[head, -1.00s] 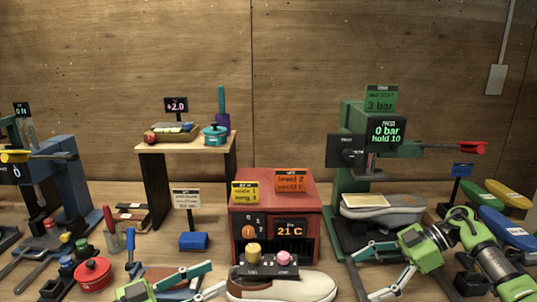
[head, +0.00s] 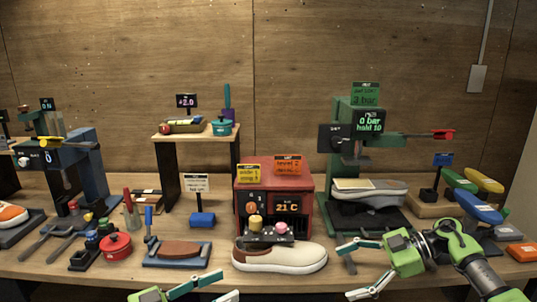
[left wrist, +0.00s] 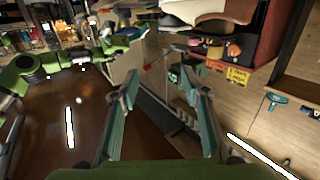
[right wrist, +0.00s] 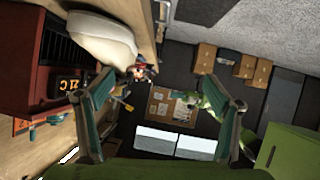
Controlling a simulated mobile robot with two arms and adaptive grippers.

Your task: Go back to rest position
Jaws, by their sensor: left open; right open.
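My left gripper (head: 205,288) is open and empty at the bottom of the head view, in front of the table's front edge. Its two spread fingers also show in the left wrist view (left wrist: 160,105). My right gripper (head: 365,268) is open and empty at the lower right of the head view, right of a cream sneaker (head: 280,257). Its spread fingers also show in the right wrist view (right wrist: 160,95). Neither gripper touches anything that I can see.
The wooden table (head: 60,272) holds a red heater box (head: 305,195), a green press (head: 345,140) with a shoe in it, a blue press (head: 85,175), a red pot (head: 116,246) and a brown piece on a blue-grey tray (head: 160,262).

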